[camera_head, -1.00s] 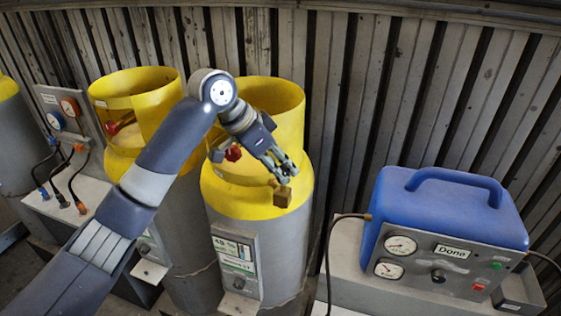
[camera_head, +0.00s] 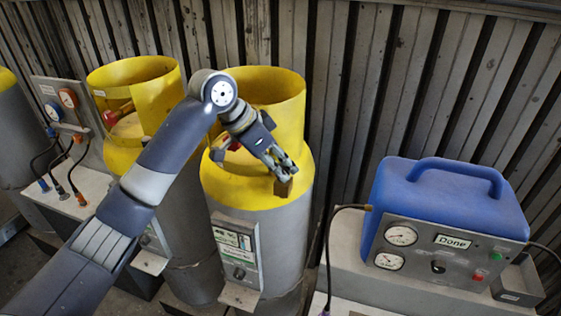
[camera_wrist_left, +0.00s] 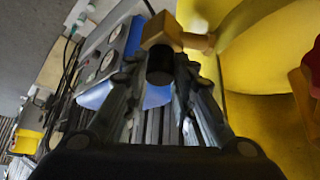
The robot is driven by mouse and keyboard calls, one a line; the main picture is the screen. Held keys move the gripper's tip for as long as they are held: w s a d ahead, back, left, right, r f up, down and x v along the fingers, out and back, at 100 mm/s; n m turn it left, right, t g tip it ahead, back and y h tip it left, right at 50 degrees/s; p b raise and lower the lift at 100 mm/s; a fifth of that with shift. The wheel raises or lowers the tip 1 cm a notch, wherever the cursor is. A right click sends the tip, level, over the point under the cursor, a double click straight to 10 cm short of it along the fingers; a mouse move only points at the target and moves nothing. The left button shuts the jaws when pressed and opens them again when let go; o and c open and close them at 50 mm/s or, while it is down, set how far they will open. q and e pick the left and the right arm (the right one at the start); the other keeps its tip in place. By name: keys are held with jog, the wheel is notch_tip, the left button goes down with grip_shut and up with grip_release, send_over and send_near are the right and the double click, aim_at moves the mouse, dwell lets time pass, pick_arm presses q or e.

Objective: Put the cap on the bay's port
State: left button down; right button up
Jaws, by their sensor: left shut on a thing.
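My left gripper (camera_head: 283,174) reaches over the front shoulder of the yellow-and-grey cylinder (camera_head: 262,232) in the middle. Its fingers (camera_wrist_left: 160,82) are shut on a short black cap (camera_wrist_left: 160,64), seen in the wrist view between the fingertips. Just beyond the cap is the port, a square brass block (camera_wrist_left: 162,31), joined by a short stem to the yellow surface. The port (camera_head: 284,188) also shows in the head view, partly behind the fingertips. The cap lines up with the block and looks close against it; I cannot tell whether it is seated. My right gripper is out of view.
A blue machine (camera_head: 450,205) with gauges and a screen reading "Done" stands on a grey bench at right. Another yellow-topped cylinder (camera_head: 128,150) stands to the left, with a gauge panel (camera_head: 62,102) and hoses beyond it. A corrugated wall (camera_head: 420,80) closes the back.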

pick_arm(q)
jog(key=shift+f, duration=0.2)
jog(key=c, duration=1.3)
grip_release()
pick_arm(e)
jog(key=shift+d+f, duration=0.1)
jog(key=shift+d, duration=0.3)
